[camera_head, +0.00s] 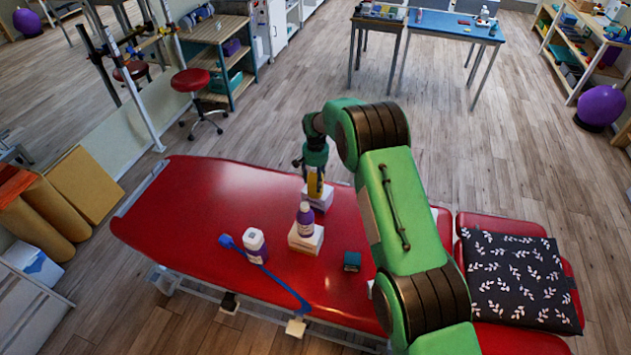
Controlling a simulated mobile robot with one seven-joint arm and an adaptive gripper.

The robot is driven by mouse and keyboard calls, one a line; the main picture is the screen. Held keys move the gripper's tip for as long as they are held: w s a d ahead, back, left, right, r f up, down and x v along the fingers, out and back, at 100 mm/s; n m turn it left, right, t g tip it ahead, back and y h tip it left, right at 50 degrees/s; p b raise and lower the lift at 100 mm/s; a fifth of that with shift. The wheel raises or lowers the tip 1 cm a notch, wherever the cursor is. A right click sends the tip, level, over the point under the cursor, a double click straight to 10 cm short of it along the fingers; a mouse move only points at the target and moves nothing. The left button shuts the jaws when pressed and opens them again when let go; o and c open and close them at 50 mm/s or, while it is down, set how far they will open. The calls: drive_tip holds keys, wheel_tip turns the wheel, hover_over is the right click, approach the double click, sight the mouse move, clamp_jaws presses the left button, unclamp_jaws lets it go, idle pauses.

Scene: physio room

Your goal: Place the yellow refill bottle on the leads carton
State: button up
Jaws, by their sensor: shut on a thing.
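My gripper (315,168) points down over the far side of the red treatment table and is shut on the yellow refill bottle (315,186). The bottle is upright, and the fingers hide its upper part. Its lower end is at a white carton (322,202) on the table; I cannot tell whether it touches the carton's top or is just above it. A second pale carton (307,244) stands nearer, with a purple bottle (305,217) upright on it. No carton label is readable, so I cannot tell which is the leads carton.
The red table (200,205) also bears a white bottle with a purple label (254,246), a blue strap (285,287) and a small dark teal box (352,261). A patterned black pillow (515,278) lies at right. The table's left end is clear.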

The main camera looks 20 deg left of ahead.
drive_tip(key=shift+f, duration=0.15)
drive_tip(key=shift+f, duration=0.2)
drive_tip(key=o, duration=1.6)
drive_tip(key=shift+r, duration=0.2)
wheel_tip(320, 180, up, 12)
drive_tip(key=shift+f, duration=0.1)
idle(0.3)
